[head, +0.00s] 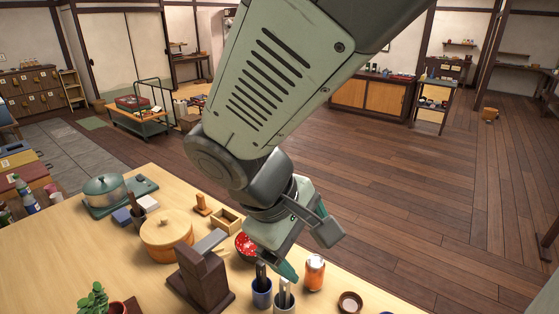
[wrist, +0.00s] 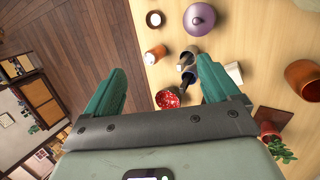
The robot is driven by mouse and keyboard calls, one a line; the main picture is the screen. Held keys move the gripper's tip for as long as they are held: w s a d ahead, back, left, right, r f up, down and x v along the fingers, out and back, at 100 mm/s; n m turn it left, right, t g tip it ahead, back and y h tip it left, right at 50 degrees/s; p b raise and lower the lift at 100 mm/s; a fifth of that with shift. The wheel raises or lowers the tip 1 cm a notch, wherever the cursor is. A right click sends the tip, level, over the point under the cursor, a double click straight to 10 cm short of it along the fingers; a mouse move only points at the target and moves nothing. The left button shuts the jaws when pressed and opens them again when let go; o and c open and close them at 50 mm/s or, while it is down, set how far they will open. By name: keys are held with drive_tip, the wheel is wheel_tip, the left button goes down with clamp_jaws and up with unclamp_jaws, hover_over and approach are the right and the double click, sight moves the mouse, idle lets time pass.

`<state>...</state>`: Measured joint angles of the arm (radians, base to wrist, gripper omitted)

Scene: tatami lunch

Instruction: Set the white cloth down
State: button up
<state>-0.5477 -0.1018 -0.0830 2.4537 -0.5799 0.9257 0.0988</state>
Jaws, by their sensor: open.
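My gripper (head: 308,250) is open above the near right edge of the wooden table. In the wrist view my gripper (wrist: 160,72) has its two green fingers wide apart, with no cloth between them. I cannot make out the white cloth for certain. A small white block-like thing (head: 148,203) lies on the table beside a blue one (head: 122,216), left of my gripper. In the wrist view a small pale thing (wrist: 234,72) lies on the table beyond the right finger; I cannot tell what it is.
Below my gripper are a red dotted bowl (wrist: 168,98), an orange can (head: 315,273) and two utensil cups (head: 262,293). A dark brown block (head: 203,278) and a lidded wooden tub (head: 166,235) stand left. Bare table (head: 60,260) shows at the left front.

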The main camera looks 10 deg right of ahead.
drive_tip(key=s+d+r+m+t+y, duration=0.1)
drive_tip(key=s+r+m+t+y, duration=0.1)
drive_tip(key=s+r+m, duration=0.1)
drive_tip(key=s+d+r+m+t+y, duration=0.1)
drive_tip(key=s+r+m+y, duration=0.1)
drive_tip(key=r+m, duration=0.3)
wheel_tip(320, 180, up, 3)
drive_tip(key=shift+s+d+r+t+y, duration=0.1)
drive_tip(key=shift+s+d+t+y, duration=0.2)
drive_tip(key=shift+s+t+y, duration=0.15)
idle(0.5)
